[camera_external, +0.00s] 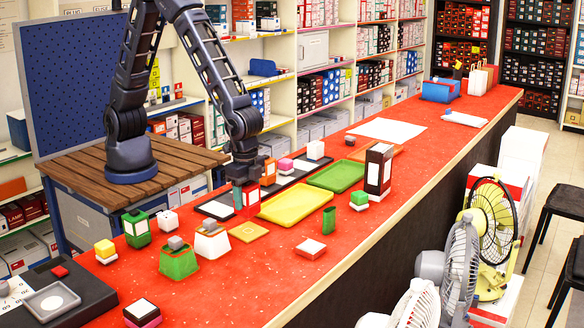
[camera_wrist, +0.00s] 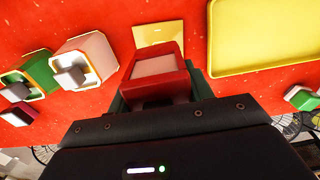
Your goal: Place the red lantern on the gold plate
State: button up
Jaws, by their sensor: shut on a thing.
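The red lantern (camera_external: 252,194) is a boxy red frame with a pale top panel. In the wrist view the red lantern (camera_wrist: 158,68) sits between my fingers. My gripper (camera_external: 244,198) points down and is shut on it; it also shows in the wrist view (camera_wrist: 160,92). The lantern's lower part is partly hidden, and I cannot tell whether it touches the counter. The gold plate (camera_external: 248,232) is a small flat square on the red counter, just in front of the lantern. In the wrist view the gold plate (camera_wrist: 160,33) lies just beyond the lantern and is bare.
A yellow tray (camera_external: 295,204) lies right of the gold plate, with a green tray (camera_external: 337,176) behind it. A white lantern (camera_external: 211,245) and a green lantern (camera_external: 179,263) stand to the left. A red-and-white box (camera_external: 310,249) lies in front. A tall dark lantern (camera_external: 378,170) stands right.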

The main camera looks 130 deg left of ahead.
aim_at(247, 211)
jog(key=shift+f, duration=2.25)
jog(key=shift+f, duration=0.1)
jog(key=o, duration=1.3)
